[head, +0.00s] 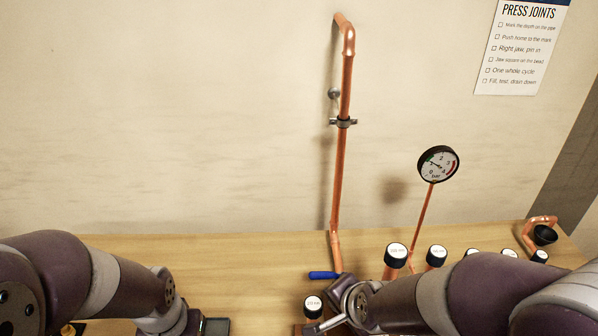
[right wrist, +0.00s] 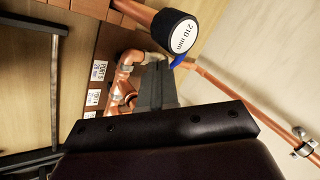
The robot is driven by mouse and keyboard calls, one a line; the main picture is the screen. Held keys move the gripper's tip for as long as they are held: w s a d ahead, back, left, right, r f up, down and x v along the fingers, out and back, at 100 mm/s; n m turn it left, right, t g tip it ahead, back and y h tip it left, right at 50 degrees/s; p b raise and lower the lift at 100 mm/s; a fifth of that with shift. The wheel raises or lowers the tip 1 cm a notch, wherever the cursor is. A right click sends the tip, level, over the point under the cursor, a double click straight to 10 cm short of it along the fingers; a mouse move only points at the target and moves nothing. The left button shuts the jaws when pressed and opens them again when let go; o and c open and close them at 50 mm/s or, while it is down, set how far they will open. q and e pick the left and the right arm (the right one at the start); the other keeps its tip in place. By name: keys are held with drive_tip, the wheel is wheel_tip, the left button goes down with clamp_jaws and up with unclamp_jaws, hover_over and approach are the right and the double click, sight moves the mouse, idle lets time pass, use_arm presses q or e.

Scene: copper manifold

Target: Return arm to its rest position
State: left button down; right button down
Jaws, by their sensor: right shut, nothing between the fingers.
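My right gripper (right wrist: 155,84) shows in the right wrist view as grey fingers beyond a black bar; it is shut with nothing in it. It sits close to copper fittings and a black-capped copper pipe marked 210 mm (right wrist: 175,30). In the head view my right arm (head: 440,300) reaches in from the lower right over the bench, and its links hide part of the manifold. My left arm (head: 85,275) comes in from the lower left; its gripper fingers are not visible.
A copper riser (head: 339,180) is clipped to the wall. A blue-handled valve (head: 324,275) is at its foot. A pressure gauge (head: 438,164) stands on a thin pipe, with several black-capped stubs nearby.

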drive_tip(key=s+d+f+n+g+h, duration=0.1)
drive_tip(key=s+d+n+g+h, duration=0.1)
drive_tip(key=s+d+n+g, duration=0.3)
drive_tip(key=shift+s+d+f+n, duration=0.4)
drive_tip(key=shift+s+d+n, duration=0.25)
drive_tip(key=shift+d+n, duration=1.75)
